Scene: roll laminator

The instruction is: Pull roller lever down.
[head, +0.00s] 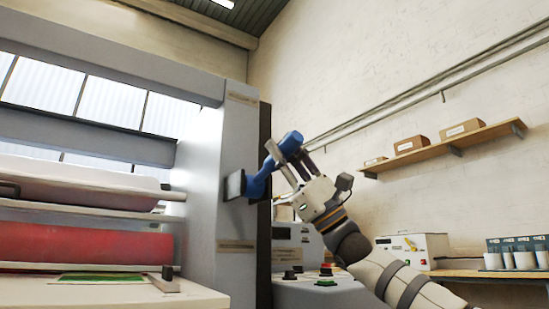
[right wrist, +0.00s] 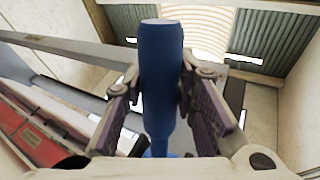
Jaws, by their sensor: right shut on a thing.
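The blue roller lever (head: 262,180) sticks out from a dark mount on the grey side column of the laminator (head: 237,130). It slants up and to the right, ending in a thick rounded grip. My right gripper (head: 290,152) is at the upper end of the lever, with its fingers around the grip. In the right wrist view the blue grip (right wrist: 161,80) stands upright between the two finger pads of my right gripper (right wrist: 160,105), which is shut on it. My left gripper is in neither view.
A red roller (head: 80,243) and a white roll (head: 75,178) lie left of the column. A control panel with buttons (head: 326,282) sits below my right arm. A wall shelf with boxes (head: 450,145) and a bench with cups (head: 510,262) are at right.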

